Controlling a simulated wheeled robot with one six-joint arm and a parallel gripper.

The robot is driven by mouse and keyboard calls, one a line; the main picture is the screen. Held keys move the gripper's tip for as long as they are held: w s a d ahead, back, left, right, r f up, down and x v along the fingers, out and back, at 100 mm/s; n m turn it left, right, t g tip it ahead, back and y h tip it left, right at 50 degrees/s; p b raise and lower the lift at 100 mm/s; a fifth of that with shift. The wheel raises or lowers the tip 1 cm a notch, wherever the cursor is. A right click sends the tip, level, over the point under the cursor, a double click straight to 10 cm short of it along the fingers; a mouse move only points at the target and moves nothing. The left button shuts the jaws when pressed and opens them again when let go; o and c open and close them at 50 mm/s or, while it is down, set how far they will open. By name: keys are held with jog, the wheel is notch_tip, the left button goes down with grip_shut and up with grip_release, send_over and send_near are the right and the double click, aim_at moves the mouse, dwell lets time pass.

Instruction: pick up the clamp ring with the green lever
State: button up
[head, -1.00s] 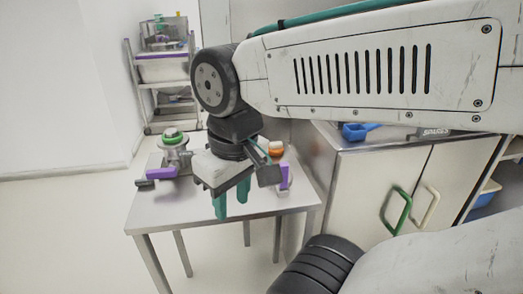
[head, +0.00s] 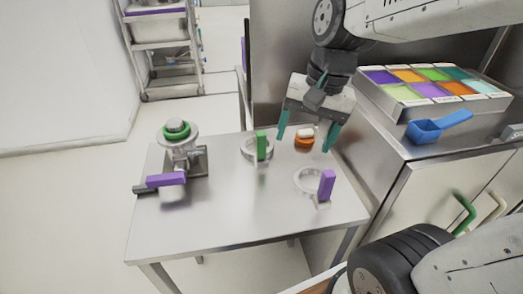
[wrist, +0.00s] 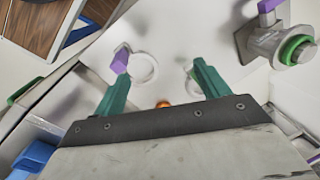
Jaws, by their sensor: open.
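The clamp ring with the green lever (head: 247,150) lies on the table left of centre, its lever standing up on the ring's right side. A second clamp ring with a purple lever (head: 305,187) lies nearer and to the right. My gripper (head: 306,135) is open and empty, to the right of the green-lever ring and in front of an orange and white item (head: 304,145). In the wrist view, a pale ring (wrist: 189,84) is partly hidden behind the right finger, and the purple-lever ring (wrist: 145,68) shows between the fingers.
A metal fitting (head: 195,160) with a green ring and purple handle stands on the table's left. A cabinet (head: 400,165) at right holds a coloured sample tray (head: 367,97) and a blue scoop (head: 424,132). The table's front (head: 230,215) is bare.

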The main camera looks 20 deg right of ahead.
jog(key=w+f+m+y, duration=0.2)
jog(key=w+f+m, duration=0.4)
jog(key=w, duration=0.4)
jog(key=m, duration=0.7)
send_near(268, 153)
jog(key=s+a, duration=0.1)
jog(key=s, duration=0.1)
jog(key=shift+y, duration=0.3)
jog(key=x, duration=0.8)
jog(key=shift+w+a+f, duration=0.1)
jog(key=c, duration=1.4)
